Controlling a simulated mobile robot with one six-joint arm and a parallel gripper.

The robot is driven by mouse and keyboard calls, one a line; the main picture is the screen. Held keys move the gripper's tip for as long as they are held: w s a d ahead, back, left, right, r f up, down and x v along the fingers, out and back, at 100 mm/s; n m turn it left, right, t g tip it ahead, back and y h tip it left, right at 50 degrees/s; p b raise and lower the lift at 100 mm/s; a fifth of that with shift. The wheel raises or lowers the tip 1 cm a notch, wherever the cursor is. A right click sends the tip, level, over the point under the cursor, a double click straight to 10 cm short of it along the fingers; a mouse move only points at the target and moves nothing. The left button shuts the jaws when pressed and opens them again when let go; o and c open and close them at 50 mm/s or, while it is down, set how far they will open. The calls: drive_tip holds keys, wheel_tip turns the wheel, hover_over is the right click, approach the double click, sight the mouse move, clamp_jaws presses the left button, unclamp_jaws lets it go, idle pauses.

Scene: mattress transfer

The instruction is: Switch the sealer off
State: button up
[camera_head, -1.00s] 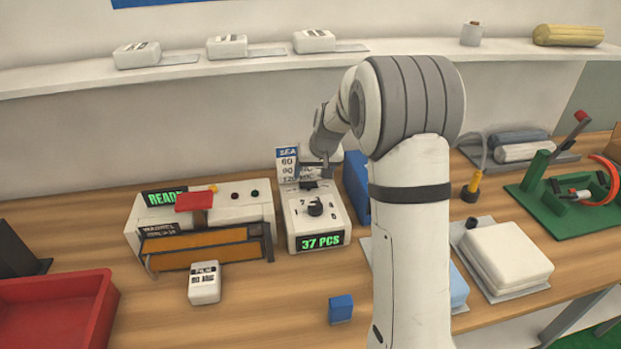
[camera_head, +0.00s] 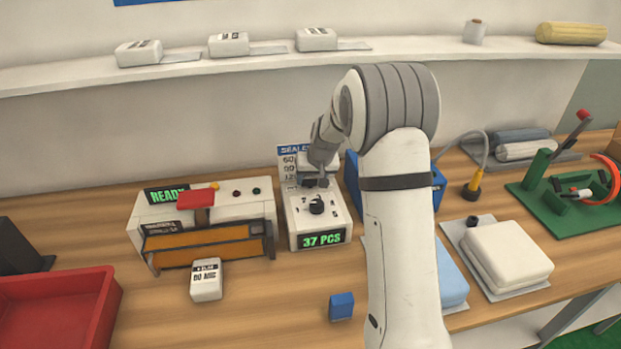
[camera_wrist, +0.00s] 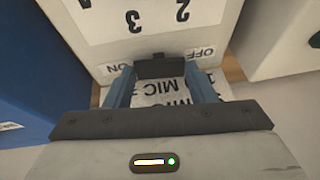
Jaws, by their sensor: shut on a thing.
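The sealer (camera_head: 238,202) is a white machine with a green READY display, a red-topped handle and orange bars. Next to it on the right stands a white control box (camera_head: 299,225) with a black dial (camera_head: 316,206) and a display reading 37 PCS. My gripper (camera_head: 320,182) is low over the back of this box. In the wrist view, its blue fingers are shut on a dark switch block (camera_wrist: 162,66). An ON label is left of the block and an OFF label right of it. Which way the switch is set I cannot tell.
A sign card (camera_head: 288,165) with thickness numbers stands behind the control box. A blue box (camera_head: 352,182) is close on its right. A white packet (camera_head: 206,280) and a small blue block (camera_head: 341,307) lie in front. A red tray (camera_head: 60,310) is at front left.

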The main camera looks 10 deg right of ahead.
drive_tip(key=c, duration=0.4)
drive_tip(key=shift+o, duration=0.2)
drive_tip(key=shift+r+p, duration=0.1)
drive_tip(key=shift+p, duration=0.25)
drive_tip(key=shift+s+a+h+p, duration=0.1)
drive_tip(key=shift+a+h+p, duration=0.05)
drive_tip(key=shift+h+p, duration=0.55)
drive_tip(key=shift+a+f+n+h, duration=0.2)
drive_tip(key=shift+f+n+h, duration=0.1)
drive_tip(key=shift+h, duration=0.1)
drive_tip(key=shift+r+h+b, duration=0.1)
drive_tip(key=shift+h+b, duration=0.2)
drive_tip(key=shift+b, duration=0.1)
